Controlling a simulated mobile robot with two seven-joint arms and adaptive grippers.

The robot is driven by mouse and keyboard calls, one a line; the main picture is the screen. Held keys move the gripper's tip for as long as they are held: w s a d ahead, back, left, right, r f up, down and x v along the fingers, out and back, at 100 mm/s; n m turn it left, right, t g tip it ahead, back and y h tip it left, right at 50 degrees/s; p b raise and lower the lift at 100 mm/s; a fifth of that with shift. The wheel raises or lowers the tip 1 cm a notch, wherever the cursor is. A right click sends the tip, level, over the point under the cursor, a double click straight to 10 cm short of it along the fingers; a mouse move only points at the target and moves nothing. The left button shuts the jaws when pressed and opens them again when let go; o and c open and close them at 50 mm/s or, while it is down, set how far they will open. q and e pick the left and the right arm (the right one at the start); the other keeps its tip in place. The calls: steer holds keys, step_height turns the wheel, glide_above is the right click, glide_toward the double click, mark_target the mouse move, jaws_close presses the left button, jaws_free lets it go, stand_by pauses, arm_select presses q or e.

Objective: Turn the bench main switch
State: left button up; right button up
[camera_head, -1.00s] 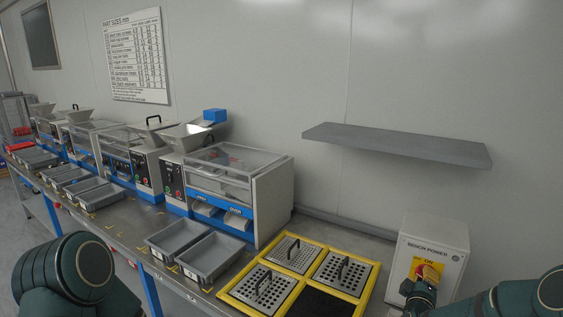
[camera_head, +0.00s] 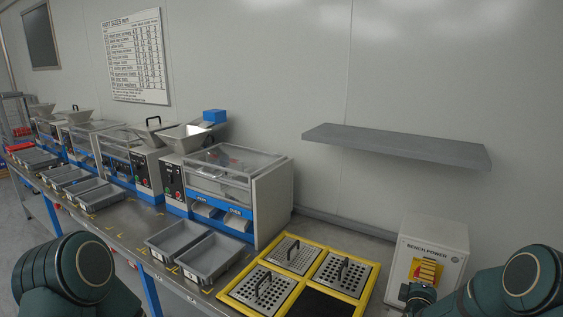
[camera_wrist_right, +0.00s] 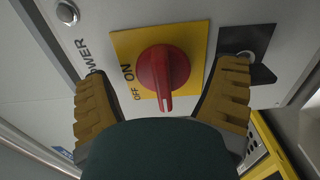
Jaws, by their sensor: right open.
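The bench power box (camera_head: 440,236), a white-grey cabinet, stands at the right end of the bench. In the right wrist view its main switch is a round red knob (camera_wrist_right: 163,70) with a handle on a yellow plate (camera_wrist_right: 193,37) marked ON and OFF. The handle points toward the bottom of that view. My right gripper (camera_wrist_right: 166,74) is open, its ridged yellow fingers on either side of the knob, with gaps visible. In the head view my right gripper (camera_head: 426,272) largely covers the switch. My left arm shows at lower left, but its gripper is out of view.
A yellow-framed tray with perforated plates (camera_head: 369,283) lies left of the box. Two grey bins (camera_head: 213,254) and a row of sorting machines (camera_head: 272,201) stand further left. A grey shelf (camera_head: 397,146) juts from the wall above.

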steer(key=shift+s+a+f, duration=0.1)
steer(key=shift+f, duration=0.05)
steer(key=v, duration=0.8)
stand_by(0.5)
